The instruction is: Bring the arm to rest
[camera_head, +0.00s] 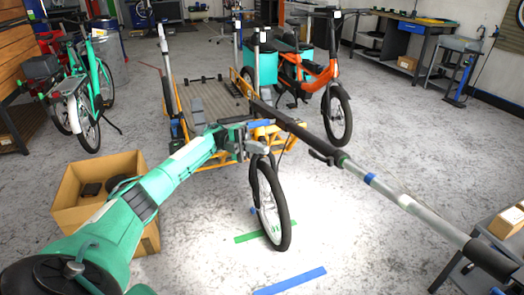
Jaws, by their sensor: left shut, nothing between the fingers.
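My left arm (165,178) is green and white. It reaches from the lower left toward the middle of the head view. Its gripper (246,142) is shut and empty, in front of the cargo bike with the wooden bed (212,98). It overlaps the bike's yellow frame in the picture; I cannot tell whether they touch. The bike's front wheel (271,205) stands just below and right of the gripper. My right gripper is not in view.
An open cardboard box (68,190) with dark parts stands beside my left arm. An orange bike (318,77) is behind, and a green bike (90,90) is at the left. A workbench (410,30) lines the back right. Bare floor lies right of the middle.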

